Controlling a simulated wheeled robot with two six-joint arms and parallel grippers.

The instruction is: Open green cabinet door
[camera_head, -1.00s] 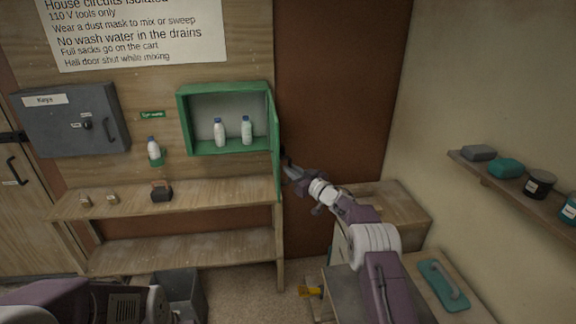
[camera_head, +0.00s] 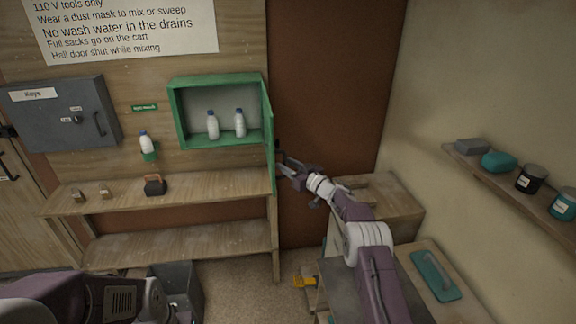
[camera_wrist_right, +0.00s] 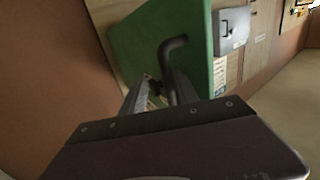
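The green cabinet (camera_head: 174,112) hangs on the plywood wall with two white bottles inside. Its green door (camera_head: 269,130) stands wide open, swung out from the cabinet's right side and seen nearly edge-on. In the right wrist view the door (camera_wrist_right: 135,40) fills the upper middle, with a dark bent bar handle (camera_wrist_right: 171,50). My right gripper (camera_head: 284,164) is beside the door's outer face at handle height. In the wrist view its fingers (camera_wrist_right: 160,95) are apart, with the handle's lower part between them; contact is unclear. My left arm is at bottom left, its fingers out of view.
A wooden bench (camera_head: 215,187) runs below the cabinet. A grey key box (camera_head: 62,115) hangs at left. A low cupboard (camera_head: 390,205) and a wall shelf (camera_head: 510,185) with several items stand at right. A dark bin (camera_head: 180,285) is on the floor.

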